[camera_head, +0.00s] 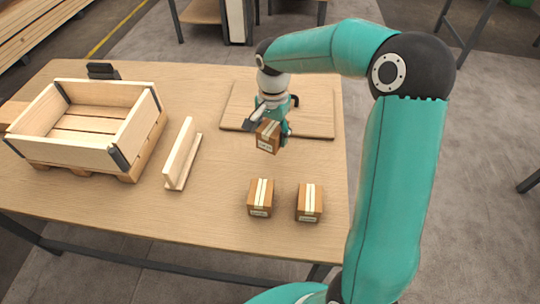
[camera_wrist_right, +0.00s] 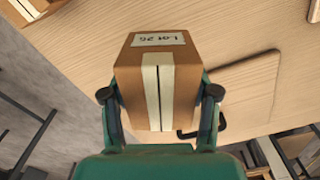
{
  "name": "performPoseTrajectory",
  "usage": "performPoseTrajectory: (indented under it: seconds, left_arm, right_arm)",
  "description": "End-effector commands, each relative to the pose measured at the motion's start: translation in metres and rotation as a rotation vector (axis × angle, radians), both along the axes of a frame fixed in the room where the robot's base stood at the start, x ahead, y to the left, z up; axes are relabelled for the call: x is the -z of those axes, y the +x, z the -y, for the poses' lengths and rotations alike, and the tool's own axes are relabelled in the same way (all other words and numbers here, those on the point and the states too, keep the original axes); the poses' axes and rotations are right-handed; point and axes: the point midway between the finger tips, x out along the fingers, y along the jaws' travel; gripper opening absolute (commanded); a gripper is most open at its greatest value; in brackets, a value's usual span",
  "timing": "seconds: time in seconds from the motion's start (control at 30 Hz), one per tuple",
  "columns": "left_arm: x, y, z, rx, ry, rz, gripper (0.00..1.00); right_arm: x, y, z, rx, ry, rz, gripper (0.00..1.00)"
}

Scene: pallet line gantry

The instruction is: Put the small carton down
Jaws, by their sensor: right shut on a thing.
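The small carton (camera_head: 267,136) is brown with a pale tape stripe and hangs in my right gripper (camera_head: 268,125) above the table, near the front edge of a flat wooden board. In the right wrist view the carton (camera_wrist_right: 158,80) sits between both fingers of the gripper (camera_wrist_right: 160,100), with a label reading "Lot 26" on its far face. The gap under the carton is hard to judge. Two similar cartons stand on the table nearer to me, a left one (camera_head: 260,198) and a right one (camera_head: 309,202). My left gripper is not in view.
The wooden table (camera_head: 220,215) has clear room in front of the held carton. The flat board (camera_head: 315,110) lies behind it. A wooden crate (camera_head: 135,130) on a pallet stands at the left, with an upright wooden piece (camera_head: 182,155) beside it. A dark object (camera_head: 103,71) sits behind the crate.

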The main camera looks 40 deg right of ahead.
Motion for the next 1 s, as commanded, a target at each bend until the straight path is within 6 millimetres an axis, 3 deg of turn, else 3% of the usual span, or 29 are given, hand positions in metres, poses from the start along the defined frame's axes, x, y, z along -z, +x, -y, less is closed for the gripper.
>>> performPoseTrajectory:
  seconds: [0.1,0.37,0.6,1.0]
  left_arm:
    - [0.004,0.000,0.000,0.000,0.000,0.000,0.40]
    - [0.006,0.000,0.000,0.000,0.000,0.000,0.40]
    - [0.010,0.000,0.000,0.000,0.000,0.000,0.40]
    - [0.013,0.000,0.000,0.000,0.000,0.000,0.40]
  right_arm:
    - [0.026,0.000,0.000,0.000,0.000,-0.002,0.11]
    - [0.047,0.001,0.000,0.000,-0.001,0.001,0.11]
    - [0.080,0.000,0.000,-0.001,-0.001,-0.002,0.11]
    - [0.087,0.001,-0.001,-0.002,0.000,0.002,0.11]
